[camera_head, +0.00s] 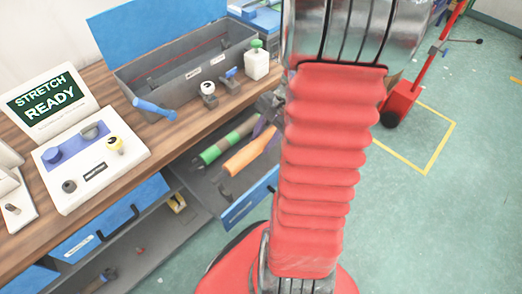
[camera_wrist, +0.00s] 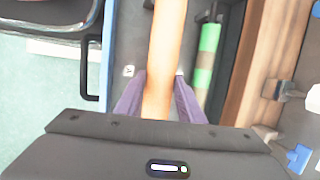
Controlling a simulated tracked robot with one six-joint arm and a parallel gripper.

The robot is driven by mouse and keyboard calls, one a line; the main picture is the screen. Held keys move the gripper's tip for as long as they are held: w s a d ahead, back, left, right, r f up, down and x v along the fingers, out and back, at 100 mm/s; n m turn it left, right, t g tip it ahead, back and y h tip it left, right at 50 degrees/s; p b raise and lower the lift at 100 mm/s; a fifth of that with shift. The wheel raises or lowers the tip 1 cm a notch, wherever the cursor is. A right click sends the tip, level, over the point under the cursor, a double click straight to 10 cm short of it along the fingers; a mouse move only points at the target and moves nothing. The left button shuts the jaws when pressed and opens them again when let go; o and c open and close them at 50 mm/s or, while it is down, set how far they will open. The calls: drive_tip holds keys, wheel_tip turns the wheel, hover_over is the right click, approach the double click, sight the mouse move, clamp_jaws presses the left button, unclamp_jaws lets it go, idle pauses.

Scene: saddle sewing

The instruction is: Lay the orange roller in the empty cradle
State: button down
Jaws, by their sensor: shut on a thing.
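The orange roller (camera_head: 247,153) is over an open grey drawer below the workbench, beside a green-banded roller (camera_head: 222,148). In the wrist view the orange roller (camera_wrist: 166,60) runs lengthwise between the purple fingers of my gripper (camera_wrist: 160,98), which is shut on it. The green-banded roller (camera_wrist: 207,62) lies to its right, apart from it. My red arm hides part of the drawer and most of my gripper in the head view. I cannot make out an empty cradle clearly, nor tell whether the roller touches the drawer floor.
The drawer's blue front (camera_head: 249,199) is a raised edge. The wooden bench (camera_head: 185,128) stands above it, with a grey toolbox (camera_head: 187,62), a white bottle (camera_head: 257,62) and a control panel reading "STRETCH READY" (camera_head: 43,101). A red jack (camera_head: 402,98) stands on the open green floor at right.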

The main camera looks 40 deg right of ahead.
drive_tip(key=shift+f, duration=2.5)
drive_tip(key=shift+f, duration=2.1)
drive_tip(key=c, duration=1.2)
unclamp_jaws()
drive_tip(key=shift+f, duration=0.1)
drive_tip(key=v, duration=1.2)
